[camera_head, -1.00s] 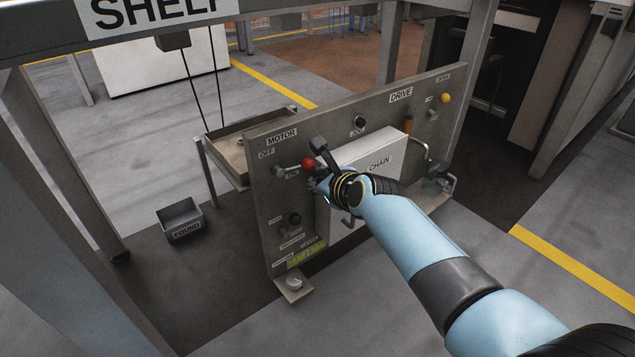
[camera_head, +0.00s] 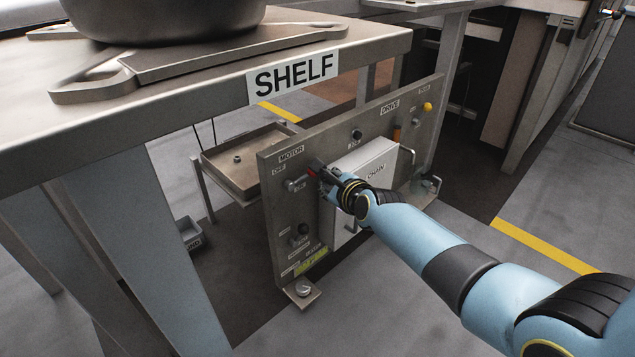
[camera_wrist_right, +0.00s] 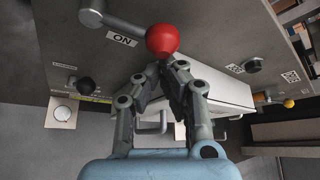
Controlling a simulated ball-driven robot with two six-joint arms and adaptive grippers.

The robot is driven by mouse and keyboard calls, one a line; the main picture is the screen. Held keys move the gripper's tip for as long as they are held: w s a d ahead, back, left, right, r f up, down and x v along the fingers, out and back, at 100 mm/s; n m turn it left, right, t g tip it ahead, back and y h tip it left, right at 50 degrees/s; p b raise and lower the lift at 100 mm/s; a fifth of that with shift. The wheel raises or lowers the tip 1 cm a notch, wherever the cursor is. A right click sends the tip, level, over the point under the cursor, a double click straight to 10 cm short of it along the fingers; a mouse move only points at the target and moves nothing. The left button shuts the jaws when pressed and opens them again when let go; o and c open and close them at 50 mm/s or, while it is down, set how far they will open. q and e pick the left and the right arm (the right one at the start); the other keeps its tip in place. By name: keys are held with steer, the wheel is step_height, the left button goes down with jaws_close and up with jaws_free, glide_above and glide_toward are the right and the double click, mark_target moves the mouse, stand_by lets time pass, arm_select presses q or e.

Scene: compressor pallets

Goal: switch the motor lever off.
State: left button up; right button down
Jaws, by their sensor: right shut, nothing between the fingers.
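The motor lever is a grey arm with a red ball knob (camera_head: 312,172) on the upright grey panel, beside the MOTOR label. It points right from its pivot, just above the ON label, away from the OFF label. In the right wrist view, the red knob (camera_wrist_right: 162,40) and the ON label are clear. My right gripper (camera_head: 321,171) is at the knob's right side in the head view. In the wrist view its fingertips (camera_wrist_right: 165,65) are together just below the knob, with nothing between them. I cannot tell whether they touch it. My left gripper is out of view.
A shelf (camera_head: 200,85) with a dark round vessel overhangs the near left. A white chain cover (camera_head: 352,160) stands out from the panel right beside my gripper. A tray (camera_head: 235,165) sits behind the panel, and a small bin (camera_head: 188,233) is on the floor.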

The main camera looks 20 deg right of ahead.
arm_select(q)
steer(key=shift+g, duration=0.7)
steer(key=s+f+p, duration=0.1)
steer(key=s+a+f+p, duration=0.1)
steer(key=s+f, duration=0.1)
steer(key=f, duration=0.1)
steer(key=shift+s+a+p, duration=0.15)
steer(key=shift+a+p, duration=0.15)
steer(key=shift+p, duration=0.1)
arm_select(e)
steer(key=r+n+t, duration=0.1)
steer(key=a+r+n+t+h, duration=0.1)
steer(key=r+n, duration=0.1)
steer(key=a+r+n+t+h, duration=0.1)
steer(key=r+n, duration=0.1)
steer(key=shift+s, duration=0.4)
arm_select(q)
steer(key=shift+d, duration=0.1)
arm_select(e)
steer(key=shift+d, duration=0.1)
